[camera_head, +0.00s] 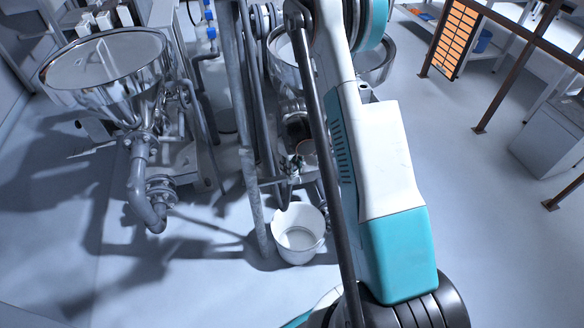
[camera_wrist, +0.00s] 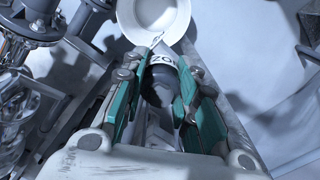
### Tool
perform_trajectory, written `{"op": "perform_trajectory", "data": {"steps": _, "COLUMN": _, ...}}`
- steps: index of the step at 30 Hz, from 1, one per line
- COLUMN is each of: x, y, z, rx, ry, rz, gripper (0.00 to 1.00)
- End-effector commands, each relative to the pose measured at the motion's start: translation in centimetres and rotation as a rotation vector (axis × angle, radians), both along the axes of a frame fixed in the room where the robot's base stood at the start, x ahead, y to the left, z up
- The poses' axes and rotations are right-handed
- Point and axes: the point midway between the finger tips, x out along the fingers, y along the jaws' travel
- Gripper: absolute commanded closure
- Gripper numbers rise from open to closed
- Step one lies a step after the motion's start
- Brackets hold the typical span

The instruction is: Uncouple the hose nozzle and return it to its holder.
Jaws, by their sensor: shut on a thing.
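In the wrist view, my gripper (camera_wrist: 162,64) has its two green-padded fingers on either side of a dark cylindrical piece, which looks like the hose nozzle (camera_wrist: 160,88). The gripper is shut on it. A white band with dark letters, partly cut off by a finger, shows at its far end. The nozzle's lower part lies between the fingers, close to the wrist. In the head view my arm covers the gripper. Whether the nozzle is still joined to a coupling cannot be told. I cannot make out the holder.
A white bucket (camera_head: 298,234) stands on the floor below the pipework; it also shows beyond the fingers in the wrist view (camera_wrist: 152,14). A steel hopper (camera_head: 108,68) with a curved pipe stands at left. An upright post (camera_head: 250,190) is close to my arm. Open floor lies at right.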

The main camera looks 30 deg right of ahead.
Motion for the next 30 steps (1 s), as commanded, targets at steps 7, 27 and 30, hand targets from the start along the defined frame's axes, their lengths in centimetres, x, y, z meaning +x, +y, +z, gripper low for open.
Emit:
{"op": "perform_trajectory", "data": {"steps": 7, "x": 0.00, "y": -0.02, "z": -0.02, "rx": 0.000, "ry": 0.000, "rz": 0.000, "gripper": 0.66}}
{"op": "perform_trajectory", "data": {"steps": 27, "x": 0.00, "y": 0.00, "z": -0.01, "rx": 0.000, "ry": 0.000, "rz": 0.000, "gripper": 0.30}}
{"op": "perform_trajectory", "data": {"steps": 30, "x": 0.00, "y": 0.00, "z": -0.01, "rx": 0.000, "ry": 0.000, "rz": 0.000, "gripper": 0.30}}
